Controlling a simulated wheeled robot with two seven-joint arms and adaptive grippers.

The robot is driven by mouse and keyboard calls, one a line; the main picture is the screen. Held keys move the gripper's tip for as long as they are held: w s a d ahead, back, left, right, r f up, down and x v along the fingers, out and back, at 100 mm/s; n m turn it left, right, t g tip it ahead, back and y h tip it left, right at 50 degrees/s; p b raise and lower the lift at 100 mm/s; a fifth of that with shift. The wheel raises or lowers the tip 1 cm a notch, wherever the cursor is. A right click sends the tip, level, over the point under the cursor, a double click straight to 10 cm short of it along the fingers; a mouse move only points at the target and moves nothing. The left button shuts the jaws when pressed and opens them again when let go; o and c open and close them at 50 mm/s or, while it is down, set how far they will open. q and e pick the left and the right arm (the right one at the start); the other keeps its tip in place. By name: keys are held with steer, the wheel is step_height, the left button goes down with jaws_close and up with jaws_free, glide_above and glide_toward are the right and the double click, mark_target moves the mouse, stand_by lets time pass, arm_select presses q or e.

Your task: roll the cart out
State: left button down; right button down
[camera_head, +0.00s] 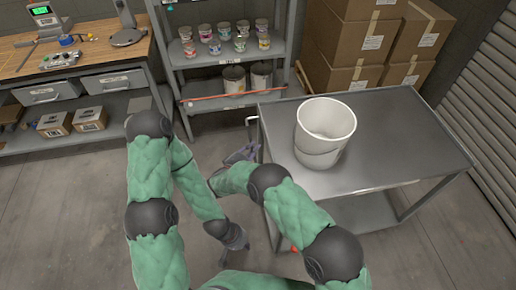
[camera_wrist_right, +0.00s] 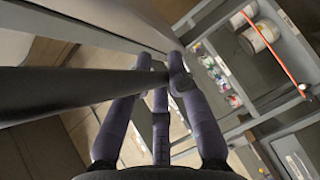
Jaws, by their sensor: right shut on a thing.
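The grey metal cart (camera_head: 405,145) stands at the right in the head view, with a top shelf and a lower shelf (camera_head: 355,212). A white bucket (camera_head: 325,130) stands upright on its top, near the left end. The cart's handle (camera_head: 249,127) sticks out at that left end. My right gripper (camera_head: 241,154) is at the handle, left of the cart. In the right wrist view my right gripper's fingers (camera_wrist_right: 160,72) are closed around the dark handle bar (camera_wrist_right: 60,92). My left gripper (camera_head: 238,242) hangs low beside the cart's left end, apart from it; its jaw opening is unclear.
A shelf rack (camera_head: 222,62) with small tubs and larger cans stands behind the cart. Cardboard boxes (camera_head: 350,42) are stacked behind its right part. A workbench (camera_head: 85,55) is at the left. A ribbed shutter (camera_head: 485,95) is close on the right. Floor (camera_head: 65,205) is clear at the left.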

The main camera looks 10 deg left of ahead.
steer(key=shift+s+f, duration=0.1)
steer(key=shift+f, duration=0.1)
steer(key=c, duration=1.2)
jaws_free()
steer(key=shift+o, duration=0.3)
steer(key=shift+r, duration=0.1)
steer(key=shift+r, duration=0.1)
